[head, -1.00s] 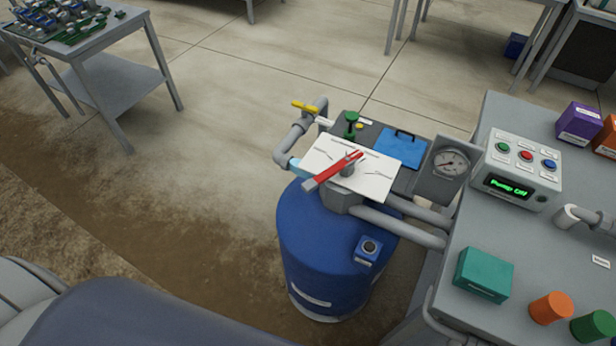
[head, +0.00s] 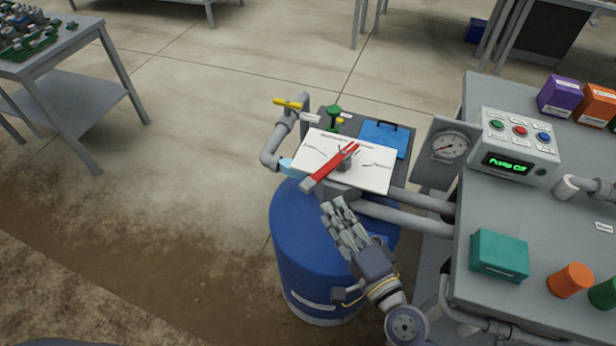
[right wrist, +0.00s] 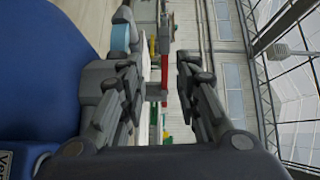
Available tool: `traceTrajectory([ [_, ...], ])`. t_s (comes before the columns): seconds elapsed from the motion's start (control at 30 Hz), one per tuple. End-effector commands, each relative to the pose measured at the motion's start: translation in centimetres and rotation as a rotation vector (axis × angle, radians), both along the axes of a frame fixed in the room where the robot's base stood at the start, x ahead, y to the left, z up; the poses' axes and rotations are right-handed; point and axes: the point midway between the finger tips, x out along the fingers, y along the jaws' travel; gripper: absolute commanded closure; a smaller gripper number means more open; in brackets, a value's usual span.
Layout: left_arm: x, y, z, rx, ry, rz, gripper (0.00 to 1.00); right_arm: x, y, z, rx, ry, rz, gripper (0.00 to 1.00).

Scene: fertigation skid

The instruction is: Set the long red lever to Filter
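The long red lever (head: 325,170) lies over a white label plate (head: 372,175) on top of the blue tank (head: 305,240). Its broad end points to the lower left and its forked end to the upper right; the plate's lettering is too small to read. My right gripper (head: 335,208) is just in front of the plate's near edge, below the lever in the head view. In the right wrist view my right gripper (right wrist: 158,75) is open, and the red lever (right wrist: 165,72) shows beyond and between its fingers. Contact is not visible. My left gripper is out of view.
A control box (head: 515,145) reads "Pump Off". A pressure gauge (head: 450,146), a yellow-handled valve (head: 288,103), a green knob (head: 333,112) and a blue clipboard-like panel (head: 385,138) surround the plate. Grey pipes (head: 415,220) run right to the bench, which holds a teal box (head: 499,256).

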Motion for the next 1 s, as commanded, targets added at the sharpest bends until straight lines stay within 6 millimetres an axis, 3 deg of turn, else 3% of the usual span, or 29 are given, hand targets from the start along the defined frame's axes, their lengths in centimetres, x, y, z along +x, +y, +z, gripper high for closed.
traceTrajectory([
  [0.27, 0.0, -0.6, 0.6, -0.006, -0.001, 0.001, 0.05, 1.8, 0.3, 0.7, 0.065, 0.006, -0.034, 0.70],
  [0.7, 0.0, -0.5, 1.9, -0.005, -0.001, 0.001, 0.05, 8.6, 3.7, 0.6, 0.062, 0.007, -0.032, 0.70],
  [1.0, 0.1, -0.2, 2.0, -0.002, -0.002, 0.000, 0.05, 10.0, 4.5, 0.4, 0.060, 0.008, -0.031, 0.70],
])
